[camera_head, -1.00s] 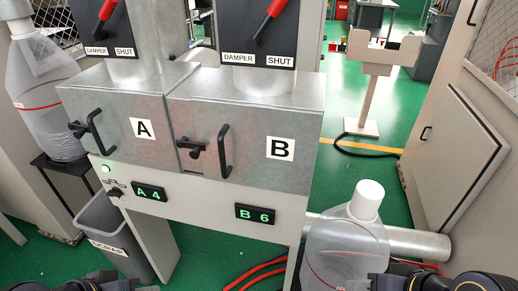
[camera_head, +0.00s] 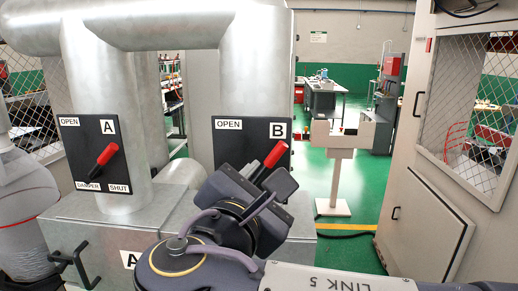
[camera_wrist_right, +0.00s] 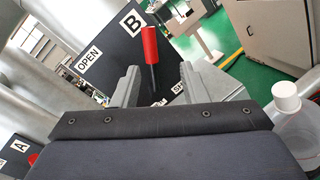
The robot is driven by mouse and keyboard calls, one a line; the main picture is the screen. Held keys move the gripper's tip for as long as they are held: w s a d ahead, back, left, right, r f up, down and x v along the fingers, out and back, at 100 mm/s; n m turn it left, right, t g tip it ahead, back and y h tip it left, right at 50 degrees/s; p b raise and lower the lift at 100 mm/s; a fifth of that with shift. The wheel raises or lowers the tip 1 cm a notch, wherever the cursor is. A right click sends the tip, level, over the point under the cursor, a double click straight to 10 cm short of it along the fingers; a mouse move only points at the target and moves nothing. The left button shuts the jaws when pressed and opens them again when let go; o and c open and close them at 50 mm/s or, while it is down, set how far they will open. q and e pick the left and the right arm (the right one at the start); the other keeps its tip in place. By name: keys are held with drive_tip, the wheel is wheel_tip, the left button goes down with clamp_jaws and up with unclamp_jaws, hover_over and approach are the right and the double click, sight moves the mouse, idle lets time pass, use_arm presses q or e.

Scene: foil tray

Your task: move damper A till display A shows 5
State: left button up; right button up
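Damper A's black panel (camera_head: 75,140) is on the left duct. Its red lever (camera_head: 107,152) points up and right, between OPEN and SHUT. Damper B's black panel (camera_head: 228,150) is on the right duct, with its red lever (camera_head: 276,152) tilted up and right. My right gripper (camera_head: 264,178) is in front of panel B, close to B's lever. In the right wrist view its two fingers (camera_wrist_right: 157,84) stand apart, with B's red lever (camera_wrist_right: 150,45) showing in the gap; contact is not visible. Displays A and B are out of view. My left gripper is not in view.
Below the panels are metal duct boxes, one with a black handle (camera_head: 75,265). A grey cabinet (camera_head: 430,190) stands at right. A pale stand (camera_head: 335,180) is behind on green floor. A white-capped bottle (camera_wrist_right: 286,95) shows at right in the wrist view.

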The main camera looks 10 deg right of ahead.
sight(274, 156)
drive_tip(key=x, duration=0.2)
drive_tip(key=p+x, duration=0.1)
drive_tip(key=x, duration=0.1)
drive_tip(key=r+x, duration=0.1)
drive_tip(key=x, duration=0.2)
drive_tip(key=shift+w+a+r+p, duration=0.15)
drive_tip(key=shift+w+a+p, duration=0.05)
drive_tip(key=shift+a+p, duration=0.1)
clamp_jaws()
